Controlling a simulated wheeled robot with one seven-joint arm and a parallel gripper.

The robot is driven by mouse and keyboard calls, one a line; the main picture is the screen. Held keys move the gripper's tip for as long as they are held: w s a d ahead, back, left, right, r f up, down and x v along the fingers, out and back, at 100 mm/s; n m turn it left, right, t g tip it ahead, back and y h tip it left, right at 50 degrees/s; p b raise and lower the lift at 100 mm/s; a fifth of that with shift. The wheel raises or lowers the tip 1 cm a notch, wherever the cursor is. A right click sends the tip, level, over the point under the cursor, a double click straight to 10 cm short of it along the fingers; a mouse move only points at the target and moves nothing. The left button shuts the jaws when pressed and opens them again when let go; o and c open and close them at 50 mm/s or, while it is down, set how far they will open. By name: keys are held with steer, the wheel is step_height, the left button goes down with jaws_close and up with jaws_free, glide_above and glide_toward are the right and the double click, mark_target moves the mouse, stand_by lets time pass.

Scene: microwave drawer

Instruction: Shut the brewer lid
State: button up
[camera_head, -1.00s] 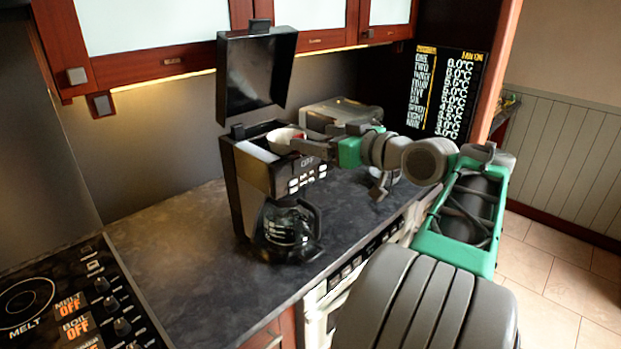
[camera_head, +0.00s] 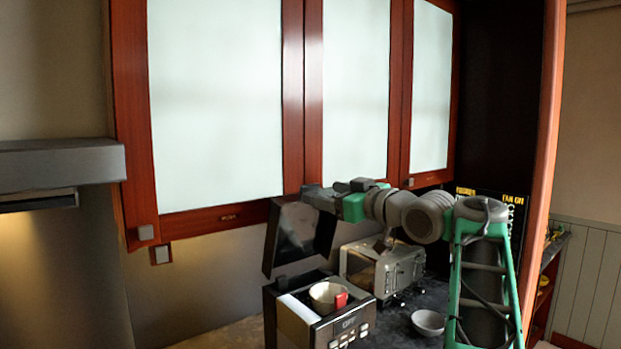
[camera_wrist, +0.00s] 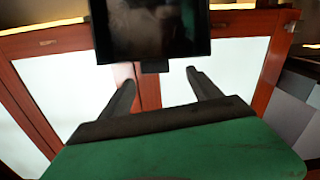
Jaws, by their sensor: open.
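The coffee brewer (camera_head: 345,320) stands on the counter with its black lid (camera_head: 297,238) raised upright. A cup-like white basket (camera_head: 322,292) with a red handle sits in its open top. My gripper (camera_head: 309,190) is at the lid's top edge in the head view; its fingers are hard to make out there. In the wrist view, the lid (camera_wrist: 150,28) hangs in front of my gripper (camera_wrist: 160,76), with a small dark tab (camera_wrist: 155,66) between the open fingertips. I cannot tell whether the fingers touch the lid.
Red-framed cabinets (camera_head: 303,110) hang close behind and above the lid and my gripper. A toaster (camera_head: 385,262) stands behind the brewer. A small bowl (camera_head: 428,321) sits on the counter to its right.

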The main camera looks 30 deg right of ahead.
mark_target(312, 185)
steer(key=w+p, duration=0.1)
steer(key=w, duration=0.1)
steer(key=w+m+p, duration=0.1)
steer(key=w, duration=0.2)
steer(key=w+a+m+p, duration=0.1)
steer(key=w, duration=0.1)
steer(key=shift+w+r+h, duration=0.3)
steer(key=shift+w+r, duration=0.05)
steer(key=shift+d, duration=0.1)
jaws_close()
stand_by(0.4)
